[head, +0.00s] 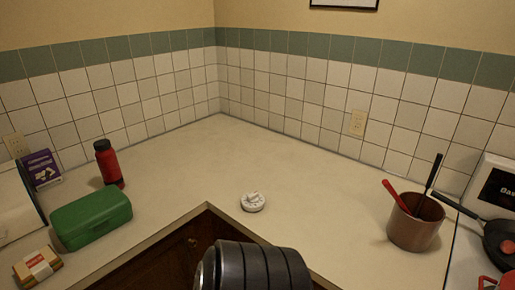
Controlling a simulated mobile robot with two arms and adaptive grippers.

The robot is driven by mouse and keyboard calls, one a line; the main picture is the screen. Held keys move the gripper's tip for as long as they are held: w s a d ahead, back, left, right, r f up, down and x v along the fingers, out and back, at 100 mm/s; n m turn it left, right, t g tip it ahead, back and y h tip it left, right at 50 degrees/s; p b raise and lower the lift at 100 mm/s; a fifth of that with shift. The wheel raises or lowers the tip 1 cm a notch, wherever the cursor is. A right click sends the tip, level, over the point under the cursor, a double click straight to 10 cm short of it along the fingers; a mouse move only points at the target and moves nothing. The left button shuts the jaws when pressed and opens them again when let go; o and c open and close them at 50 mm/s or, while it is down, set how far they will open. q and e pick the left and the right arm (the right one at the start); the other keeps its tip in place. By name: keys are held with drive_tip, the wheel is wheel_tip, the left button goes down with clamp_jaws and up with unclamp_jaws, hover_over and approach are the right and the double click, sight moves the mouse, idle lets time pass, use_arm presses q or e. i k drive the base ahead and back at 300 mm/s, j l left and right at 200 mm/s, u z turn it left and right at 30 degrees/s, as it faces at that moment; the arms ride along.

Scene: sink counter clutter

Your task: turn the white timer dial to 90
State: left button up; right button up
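The white timer dial (253,202) sits on the beige counter just behind the inner corner of its front edge. It is a small round piece with a raised part on top. Its markings are too small to read, so I cannot tell its setting. Neither of my grippers shows in the head view. A dark ribbed part, seemingly one of my arm links, rises at the bottom middle in front of the timer, apart from it in the picture.
On the left stand a red bottle (109,163), a green box (91,219), a purple box (41,168) and a small packet (38,266). On the right are a brown pot (416,230) with utensils and a black pan (499,240). The counter (300,178) around the timer is clear.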

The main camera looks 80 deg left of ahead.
sight(253, 197)
drive_tip(key=u, duration=2.7)
